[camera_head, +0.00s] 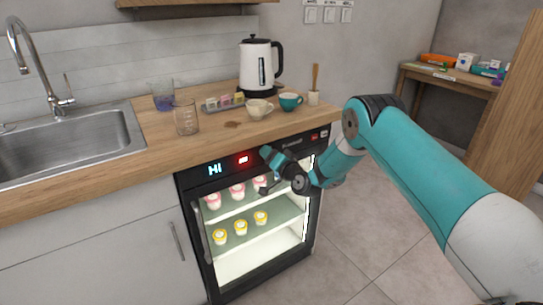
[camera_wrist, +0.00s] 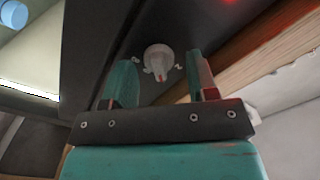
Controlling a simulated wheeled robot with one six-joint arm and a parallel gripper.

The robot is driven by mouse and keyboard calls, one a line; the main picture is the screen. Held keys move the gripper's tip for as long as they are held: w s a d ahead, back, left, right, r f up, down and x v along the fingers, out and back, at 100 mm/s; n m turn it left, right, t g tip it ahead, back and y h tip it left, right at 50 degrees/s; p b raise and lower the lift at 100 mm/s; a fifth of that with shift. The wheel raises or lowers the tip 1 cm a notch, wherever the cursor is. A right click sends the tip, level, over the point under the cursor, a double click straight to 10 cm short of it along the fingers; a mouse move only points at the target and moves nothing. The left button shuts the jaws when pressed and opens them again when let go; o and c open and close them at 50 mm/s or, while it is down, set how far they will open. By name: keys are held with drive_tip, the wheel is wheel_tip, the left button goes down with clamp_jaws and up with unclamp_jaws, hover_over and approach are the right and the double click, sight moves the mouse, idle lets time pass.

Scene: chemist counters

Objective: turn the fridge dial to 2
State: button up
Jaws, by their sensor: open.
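The fridge (camera_head: 205,177) is black with a lit glass door and stands under the wooden counter. Its panel shows a blue "HI" display (camera_head: 215,169) and a small red display (camera_head: 243,160). The fridge dial (camera_wrist: 158,58) is a round white knob in the wrist view, with a small red mark on its lower side. Small marks stand on the panel either side of it, too small to read surely. My gripper (camera_wrist: 160,66) is open, with one finger on each side of the dial; contact cannot be told. In the head view my gripper (camera_head: 268,155) hides the dial.
Cups (camera_head: 259,108), a kettle (camera_head: 258,66) and glass beakers (camera_head: 185,118) stand on the counter (camera_head: 150,150) above. The counter edge overhangs close to my gripper. Several small jars (camera_head: 240,227) are inside the fridge. The floor (camera_head: 360,235) at right is clear.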

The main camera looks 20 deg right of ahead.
drive_tip(key=c, duration=0.9)
drive_tip(key=shift+b, duration=0.35)
drive_tip(key=shift+a+n+b, duration=0.15)
drive_tip(key=shift+n+b, duration=4.35)
drive_tip(key=shift+b, duration=1.1)
drive_tip(key=shift+r, duration=0.15)
